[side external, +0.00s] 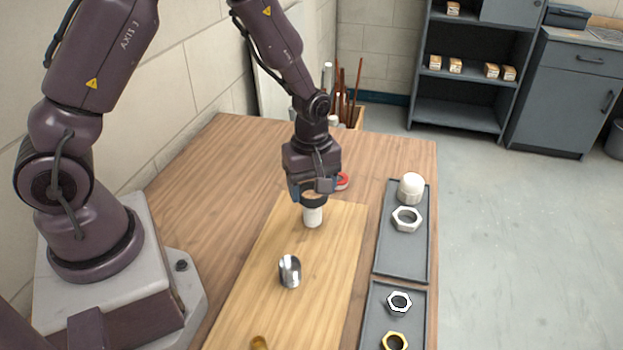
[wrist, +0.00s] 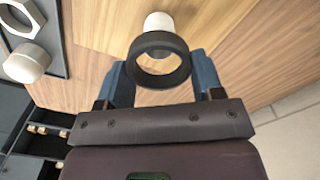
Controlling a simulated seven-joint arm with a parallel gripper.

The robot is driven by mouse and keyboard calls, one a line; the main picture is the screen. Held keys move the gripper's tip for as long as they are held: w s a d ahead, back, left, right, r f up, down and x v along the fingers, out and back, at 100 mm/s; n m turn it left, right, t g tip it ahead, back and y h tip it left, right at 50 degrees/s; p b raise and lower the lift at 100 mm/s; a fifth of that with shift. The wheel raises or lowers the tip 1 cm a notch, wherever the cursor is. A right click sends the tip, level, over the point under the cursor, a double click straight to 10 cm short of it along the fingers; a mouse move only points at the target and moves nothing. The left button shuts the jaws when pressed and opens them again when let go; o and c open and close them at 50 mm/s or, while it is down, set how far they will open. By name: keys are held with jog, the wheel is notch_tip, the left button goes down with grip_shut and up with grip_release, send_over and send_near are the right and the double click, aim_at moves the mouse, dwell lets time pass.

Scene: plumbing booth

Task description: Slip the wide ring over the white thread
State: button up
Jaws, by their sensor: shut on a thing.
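My gripper (side external: 314,192) is shut on a wide black ring (wrist: 158,41), held between its blue fingertips (wrist: 163,78) with its hole open. In the side view the ring (side external: 313,203) is at the top of the white thread (side external: 313,219), which stands upright on the light wooden board (side external: 334,250). In the wrist view the white thread (wrist: 158,21) shows beyond the ring's far rim, partly hidden by it. I cannot tell whether the ring is just above the thread or around its tip.
A metal fitting (side external: 290,271) and a brass piece (side external: 259,343) stand nearer on the board. Grey trays (side external: 392,262) at the right hold a white cap (side external: 411,188) and several nuts. A red-and-white roll (side external: 342,181) lies behind my gripper.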

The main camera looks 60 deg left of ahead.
jog(key=shift+f, duration=1.4)
jog(key=shift+f, duration=0.1)
jog(key=o, duration=1.1)
jog(key=shift+o, duration=0.2)
jog(key=shift+r, duration=2.55)
